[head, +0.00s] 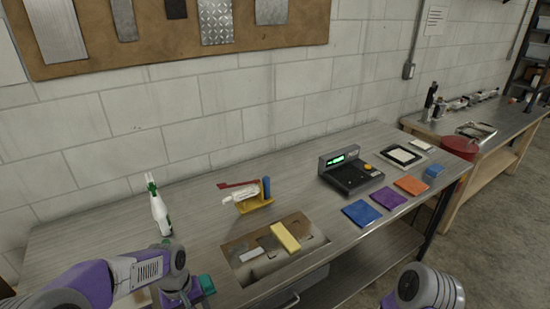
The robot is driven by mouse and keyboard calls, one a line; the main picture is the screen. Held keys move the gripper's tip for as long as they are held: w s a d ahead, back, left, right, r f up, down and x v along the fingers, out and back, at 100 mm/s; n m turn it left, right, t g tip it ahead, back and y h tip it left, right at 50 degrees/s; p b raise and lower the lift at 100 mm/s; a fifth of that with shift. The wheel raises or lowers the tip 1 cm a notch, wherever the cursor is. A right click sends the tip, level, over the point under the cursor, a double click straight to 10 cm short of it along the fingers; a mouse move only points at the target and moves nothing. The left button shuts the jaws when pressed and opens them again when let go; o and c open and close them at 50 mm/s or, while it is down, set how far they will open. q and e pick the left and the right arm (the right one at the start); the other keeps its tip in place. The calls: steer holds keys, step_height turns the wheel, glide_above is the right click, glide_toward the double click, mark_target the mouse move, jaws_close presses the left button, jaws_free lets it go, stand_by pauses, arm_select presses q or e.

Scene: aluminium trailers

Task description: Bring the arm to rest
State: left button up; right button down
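My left arm comes in at the lower left, purple and grey. Its gripper end (193,293) is low over the front left of the metal workbench (100,225), partly cut off by the lower edge of the picture. A teal piece shows beside it; I cannot tell whether it is part of the gripper or a separate thing. The finger opening is not clear. Only a purple and grey link of my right arm shows at the lower right, in front of the bench. My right gripper is out of the picture.
A spray bottle (159,208) stands at the back left. A yellow holder (254,204) with tools is mid-bench, behind a board (262,263) bearing a yellow block (285,237). A dark scale (351,173) and coloured cloths (362,213) lie to the right. The bench's left part is mostly clear.

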arm_select(q)
step_height(320, 180, down, 6)
steer(key=w+d, duration=0.2)
steer(key=s+d+f+m+h, duration=0.1)
steer(key=s+d+f, duration=0.2)
steer(key=f, duration=0.4)
steer(key=s+d+f+m+h+b, duration=0.1)
steer(key=s+d+f, duration=0.2)
steer(key=s+f, duration=0.2)
steer(key=s+d+f+m+t+h+b, duration=0.1)
steer(key=s+d+f, duration=0.3)
steer(key=f, duration=0.4)
steer(key=shift+s+f, duration=0.35)
steer(key=shift+f, duration=0.05)
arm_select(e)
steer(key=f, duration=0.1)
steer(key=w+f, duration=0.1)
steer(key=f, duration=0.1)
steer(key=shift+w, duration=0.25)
